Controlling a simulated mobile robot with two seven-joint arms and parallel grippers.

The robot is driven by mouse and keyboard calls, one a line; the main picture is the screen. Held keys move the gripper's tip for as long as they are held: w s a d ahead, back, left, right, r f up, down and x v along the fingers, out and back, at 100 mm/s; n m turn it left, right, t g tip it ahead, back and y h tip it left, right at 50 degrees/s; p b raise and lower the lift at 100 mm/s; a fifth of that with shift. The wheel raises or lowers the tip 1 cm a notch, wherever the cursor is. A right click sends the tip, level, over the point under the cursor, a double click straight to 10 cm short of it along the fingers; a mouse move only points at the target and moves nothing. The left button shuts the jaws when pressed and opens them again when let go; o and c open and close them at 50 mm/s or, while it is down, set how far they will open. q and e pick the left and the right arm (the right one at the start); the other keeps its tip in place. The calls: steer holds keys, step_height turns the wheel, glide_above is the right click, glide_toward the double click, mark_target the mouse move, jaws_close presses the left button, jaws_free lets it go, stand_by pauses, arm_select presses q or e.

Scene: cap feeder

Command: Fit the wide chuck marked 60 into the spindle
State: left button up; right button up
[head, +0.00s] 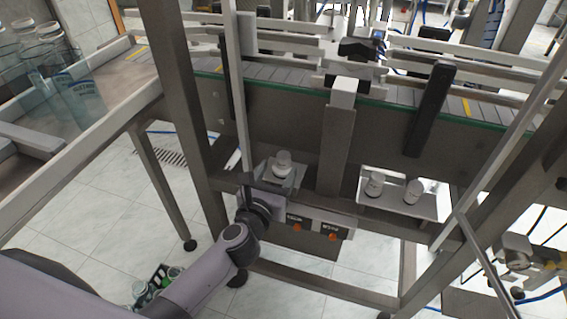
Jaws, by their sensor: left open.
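My left gripper (272,184) is open, low in front of the machine frame. Just beyond its fingers a small white and grey chuck-like part (283,160) stands on a grey plate (294,178); I cannot tell whether the fingers touch it. Two similar white and grey parts, a left one (375,184) and a right one (413,191), stand upright on a pale tray (432,207) to the right. Their markings are too small to read, so I cannot tell which is 60. I cannot clearly identify the spindle. My right gripper is not in view.
A panel with orange knobs (332,237) sits just right of my gripper. A grey post (338,145) stands between the plate and the tray. The conveyor (285,73) runs above, with steel legs (193,125) on the left. Glass jars (48,38) stand at far left.

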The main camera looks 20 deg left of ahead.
mark_target(284, 154)
arm_select(q)
steer(key=shift+w+f, duration=0.3)
steer(key=shift+w, duration=1.1)
steer(key=shift+w+b, duration=0.4)
steer(key=shift+w, duration=1.1)
steer(key=c, duration=1.1)
steer(key=shift+d+r+p, duration=0.1)
steer(key=shift+r+p, duration=1.4)
steer(key=shift+p, duration=0.25)
steer(key=shift+s+r+p, duration=0.2)
steer(key=shift+s+p, duration=0.2)
steer(key=shift+s, duration=0.25)
steer(key=shift+s+r+p, duration=0.15)
steer(key=shift+s+p, duration=0.2)
steer(key=shift+s, duration=0.3)
steer(key=shift+s+a+r+p, duration=0.15)
steer(key=shift+s+p, duration=0.25)
steer(key=shift+s, duration=0.85)
steer(key=shift+s+r+p, duration=0.3)
steer(key=shift+s+p, duration=0.05)
steer(key=shift+s, duration=0.85)
steer(key=shift+s+a+r+p, duration=0.15)
steer(key=shift+s+p, duration=0.25)
steer(key=shift+s, duration=0.85)
